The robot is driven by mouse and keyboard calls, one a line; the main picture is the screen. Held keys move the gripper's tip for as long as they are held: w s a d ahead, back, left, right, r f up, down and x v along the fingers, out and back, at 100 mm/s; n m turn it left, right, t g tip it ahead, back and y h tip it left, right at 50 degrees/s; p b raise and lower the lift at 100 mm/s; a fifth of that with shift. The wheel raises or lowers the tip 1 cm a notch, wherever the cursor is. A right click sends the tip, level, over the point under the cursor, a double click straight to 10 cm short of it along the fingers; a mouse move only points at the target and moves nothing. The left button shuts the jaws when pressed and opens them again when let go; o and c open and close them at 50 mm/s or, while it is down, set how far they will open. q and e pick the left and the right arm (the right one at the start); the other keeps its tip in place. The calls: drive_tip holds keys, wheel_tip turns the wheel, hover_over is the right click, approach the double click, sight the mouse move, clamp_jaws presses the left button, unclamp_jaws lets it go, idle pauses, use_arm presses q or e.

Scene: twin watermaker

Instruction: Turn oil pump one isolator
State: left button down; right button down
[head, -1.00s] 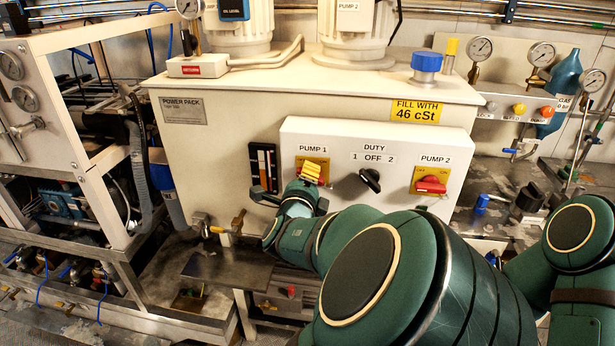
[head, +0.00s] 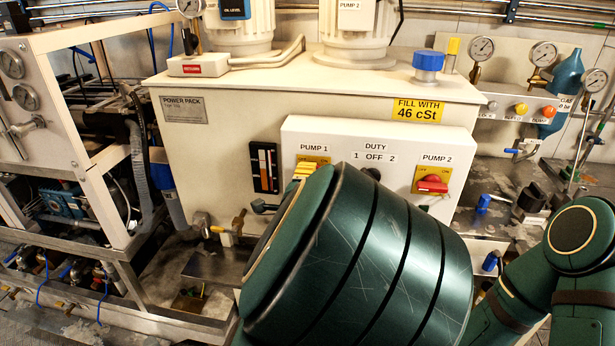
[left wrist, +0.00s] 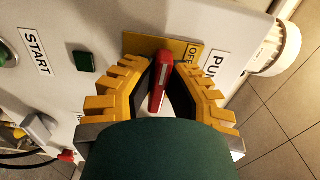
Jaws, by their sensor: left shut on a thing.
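The pump 1 isolator has a red handle (left wrist: 160,82) on a yellow plate (left wrist: 190,50) with lettering that looks like OFF. My left gripper (left wrist: 163,70) has one yellow finger on each side of the handle and is shut on it. In the head view, the isolator's yellow plate (head: 318,160) shows under the PUMP 1 label, with the yellow fingers (head: 303,170) just in front. My green arm covers the rest of the gripper and the handle there. My right gripper is not in view.
The pump 2 isolator (head: 432,184) sits on the right of the white panel (head: 400,145). The black duty knob (head: 372,173) is mostly hidden by my arm. A small black lever (head: 262,206) stands left of the panel, and a green button (left wrist: 85,61) is in the wrist view.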

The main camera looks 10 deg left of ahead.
use_arm(q)
drive_tip(key=shift+r, duration=0.1)
drive_tip(key=c, duration=1)
unclamp_jaws()
drive_tip(key=shift+w+d, duration=0.1)
drive_tip(key=s, duration=0.7)
drive_tip(key=shift+s, duration=0.3)
